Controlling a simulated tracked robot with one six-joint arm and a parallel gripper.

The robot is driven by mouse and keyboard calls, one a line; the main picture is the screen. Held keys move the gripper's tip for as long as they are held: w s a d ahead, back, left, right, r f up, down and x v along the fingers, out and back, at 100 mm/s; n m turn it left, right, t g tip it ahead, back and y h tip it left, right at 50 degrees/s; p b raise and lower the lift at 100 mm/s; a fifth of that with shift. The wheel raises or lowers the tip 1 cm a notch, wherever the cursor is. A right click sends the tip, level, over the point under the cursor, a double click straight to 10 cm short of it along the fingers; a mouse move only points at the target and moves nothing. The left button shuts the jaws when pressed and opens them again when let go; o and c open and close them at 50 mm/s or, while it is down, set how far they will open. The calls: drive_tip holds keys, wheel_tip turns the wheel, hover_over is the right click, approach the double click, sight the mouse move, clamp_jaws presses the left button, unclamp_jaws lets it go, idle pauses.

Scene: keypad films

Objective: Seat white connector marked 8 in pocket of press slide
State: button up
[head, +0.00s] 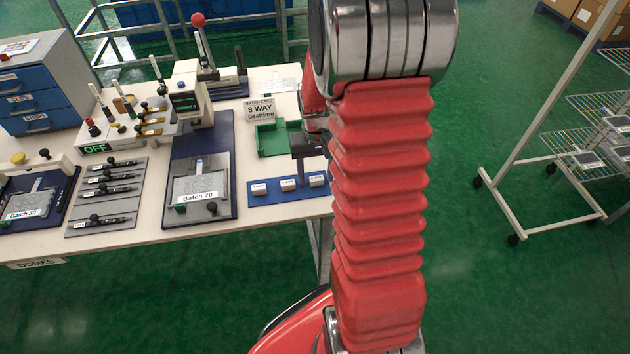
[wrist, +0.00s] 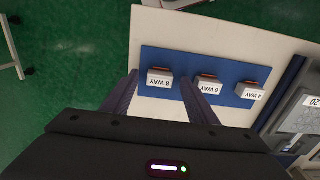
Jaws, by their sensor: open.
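Three white connectors stand in a row on a blue mat (head: 262,201). The one that reads 8 WAY (wrist: 159,79) is at the left of the row in the wrist view and at the right end in the head view (head: 317,179). My gripper (wrist: 160,77) is open and empty, its two fingers appearing either side of that connector; I cannot tell the height gap. In the head view my gripper (head: 308,152) is over the mat, partly hidden by my arm. A grey press slide (head: 198,183) labelled Batch 20 lies on a dark blue base; its pocket is too small to make out.
The middle connector (wrist: 209,84) and the 4 WAY connector (wrist: 249,91) stand close by. A green tray (head: 271,141) and an 8 WAY card (head: 260,109) are behind the mat. Another press, labelled Batch 30 (head: 28,206), is at far left. A wire rack (head: 590,150) stands right.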

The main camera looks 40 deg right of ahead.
sight(315, 178)
idle(0.3)
drive_tip(key=c, duration=1.1)
drive_tip(key=shift+r, duration=0.15)
wheel_tip(315, 178, up, 10)
drive_tip(key=shift+f, duration=0.15)
drive_tip(key=shift+w, duration=0.1)
idle(0.4)
drive_tip(key=w+a+f+n, duration=0.1)
drive_tip(key=w+a, duration=0.3)
drive_tip(key=a, duration=0.3)
drive_tip(key=w+a+f+n, duration=0.1)
drive_tip(key=w+a+n, duration=0.1)
drive_tip(key=w+a, duration=0.3)
drive_tip(key=w+a+f+n, duration=0.1)
drive_tip(key=w+a, duration=0.3)
drive_tip(key=a, duration=0.5)
drive_tip(key=shift+w+a+n, duration=0.1)
drive_tip(key=shift+w+n, duration=0.15)
drive_tip(key=shift+n, duration=0.35)
drive_tip(key=shift+r, duration=0.1)
